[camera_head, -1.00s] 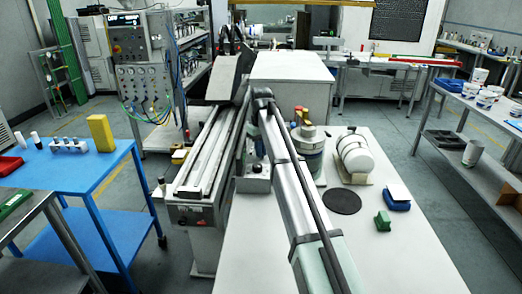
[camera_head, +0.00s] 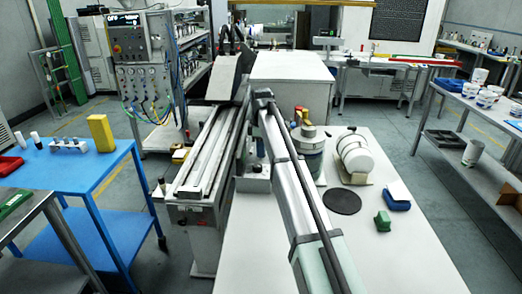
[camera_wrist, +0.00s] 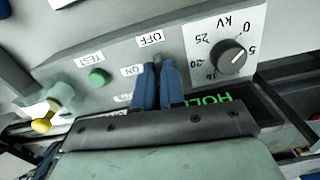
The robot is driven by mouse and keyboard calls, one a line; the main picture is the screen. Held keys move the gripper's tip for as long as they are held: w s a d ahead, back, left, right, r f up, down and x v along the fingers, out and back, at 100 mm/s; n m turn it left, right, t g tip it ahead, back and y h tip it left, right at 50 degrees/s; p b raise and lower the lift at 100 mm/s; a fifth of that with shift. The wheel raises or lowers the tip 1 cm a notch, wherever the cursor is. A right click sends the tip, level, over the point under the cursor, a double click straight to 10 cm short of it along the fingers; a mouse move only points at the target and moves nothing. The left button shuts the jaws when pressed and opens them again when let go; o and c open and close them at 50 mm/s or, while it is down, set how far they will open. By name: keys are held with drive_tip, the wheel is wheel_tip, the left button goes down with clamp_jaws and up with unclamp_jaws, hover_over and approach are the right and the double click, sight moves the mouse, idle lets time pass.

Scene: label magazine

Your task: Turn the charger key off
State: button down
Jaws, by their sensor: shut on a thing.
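In the wrist view, the grey charger panel (camera_wrist: 112,58) fills the upper part, seen upside down. It carries an OFF label (camera_wrist: 150,39) and an ON label (camera_wrist: 131,70). My gripper (camera_wrist: 158,76) has its blue fingers closed together at the panel beside these labels. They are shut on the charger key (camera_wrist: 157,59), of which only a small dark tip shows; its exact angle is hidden.
Near the fingers are a green TEST button (camera_wrist: 99,78), a black kV knob (camera_wrist: 229,56) and a yellow-ended fitting (camera_wrist: 44,124).

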drive_tip(key=shift+n, duration=0.7)
drive_tip(key=c, duration=1.2)
unclamp_jaws()
wheel_tip(320, 180, up, 14)
drive_tip(key=shift+f, duration=0.1)
